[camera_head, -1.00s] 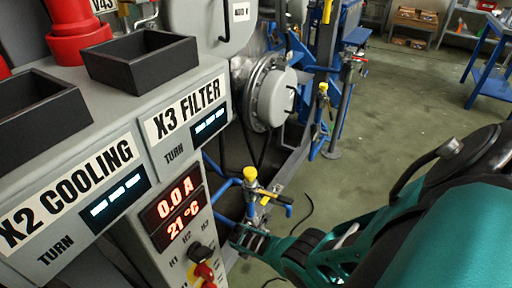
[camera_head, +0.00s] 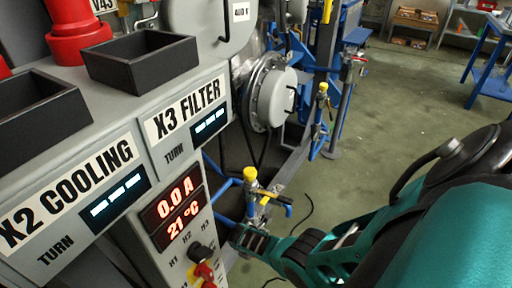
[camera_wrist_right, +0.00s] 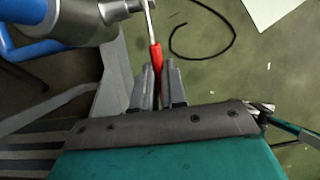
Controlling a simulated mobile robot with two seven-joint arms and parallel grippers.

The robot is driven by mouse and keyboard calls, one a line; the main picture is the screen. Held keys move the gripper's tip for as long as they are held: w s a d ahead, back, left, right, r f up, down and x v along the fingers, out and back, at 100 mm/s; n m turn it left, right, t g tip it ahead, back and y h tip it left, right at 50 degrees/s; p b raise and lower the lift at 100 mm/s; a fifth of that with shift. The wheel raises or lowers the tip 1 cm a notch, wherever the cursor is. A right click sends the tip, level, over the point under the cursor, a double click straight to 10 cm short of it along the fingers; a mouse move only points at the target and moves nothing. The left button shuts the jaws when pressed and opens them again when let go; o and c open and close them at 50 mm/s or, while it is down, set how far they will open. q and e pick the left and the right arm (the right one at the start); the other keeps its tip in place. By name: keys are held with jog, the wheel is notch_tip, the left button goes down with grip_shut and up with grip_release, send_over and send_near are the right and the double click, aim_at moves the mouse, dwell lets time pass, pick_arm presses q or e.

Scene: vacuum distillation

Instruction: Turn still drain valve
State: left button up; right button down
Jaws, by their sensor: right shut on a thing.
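The still drain valve shows in the right wrist view as a grey metal body (camera_wrist_right: 118,10) on a blue pipe, with a thin lever ending in a red grip (camera_wrist_right: 155,56). My right gripper (camera_wrist_right: 160,72) is shut on the red grip, one finger on each side. In the head view my right gripper (camera_head: 250,238) is low in the middle, just below a blue pipe with a yellow cap (camera_head: 250,173). The red grip is hard to make out there. My left gripper is in neither view.
The grey control panel (camera_head: 120,110) with displays and knobs fills the left. A round flanged vessel (camera_head: 268,92) and blue frame stand behind the valve. A black cable (camera_wrist_right: 205,52) lies on the green floor. Open floor (camera_head: 400,110) is to the right.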

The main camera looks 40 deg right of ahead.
jog(key=shift+r, duration=0.1)
jog(key=shift+d+r+y+p, duration=0.1)
jog(key=shift+r+y+p, duration=0.4)
jog(key=shift+p, duration=0.3)
jog(key=shift+r+g+y+p, duration=0.15)
jog(key=shift+g+y+p, duration=0.15)
jog(key=shift+y, duration=0.3)
jog(key=c, duration=1.2)
grip_release()
